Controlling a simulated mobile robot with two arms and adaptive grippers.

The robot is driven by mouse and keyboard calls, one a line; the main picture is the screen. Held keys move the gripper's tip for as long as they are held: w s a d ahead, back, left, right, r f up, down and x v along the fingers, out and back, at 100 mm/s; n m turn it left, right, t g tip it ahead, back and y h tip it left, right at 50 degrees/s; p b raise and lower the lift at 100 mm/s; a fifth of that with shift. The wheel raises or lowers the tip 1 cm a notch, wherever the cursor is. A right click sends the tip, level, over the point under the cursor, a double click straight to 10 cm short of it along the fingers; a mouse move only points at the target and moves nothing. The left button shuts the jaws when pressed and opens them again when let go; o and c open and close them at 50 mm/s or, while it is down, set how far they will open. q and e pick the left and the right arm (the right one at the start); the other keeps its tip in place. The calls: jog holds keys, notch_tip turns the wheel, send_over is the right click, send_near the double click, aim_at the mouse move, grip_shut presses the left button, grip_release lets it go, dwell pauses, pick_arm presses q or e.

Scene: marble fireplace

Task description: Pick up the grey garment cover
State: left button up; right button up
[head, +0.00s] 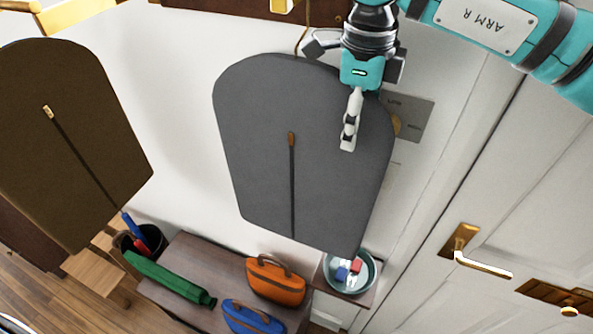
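The grey garment cover (255,140) hangs in the middle of the head view against the white wall. It has a rounded top, a dark zip line down its front and a brown zip pull. A thin hook shows above its top. My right gripper (350,125) comes from the top right and lies over the upper right part of the cover. The fingers overlap in this view, so I cannot tell whether they are open or whether they touch the cover. My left gripper is out of view.
A brown garment cover (75,130) hangs at the left. Below is a dark bench (185,255) with a green umbrella (170,279), an orange bag (275,285) and a blue bag (252,318). A bowl (362,287) stands beside it. A white door with a brass handle (480,264) is at right.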

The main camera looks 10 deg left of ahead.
jog(key=shift+f, duration=0.4)
jog(key=shift+s, duration=0.1)
jog(key=shift+c, duration=0.3)
jog(key=shift+c, duration=1.1)
grip_shut()
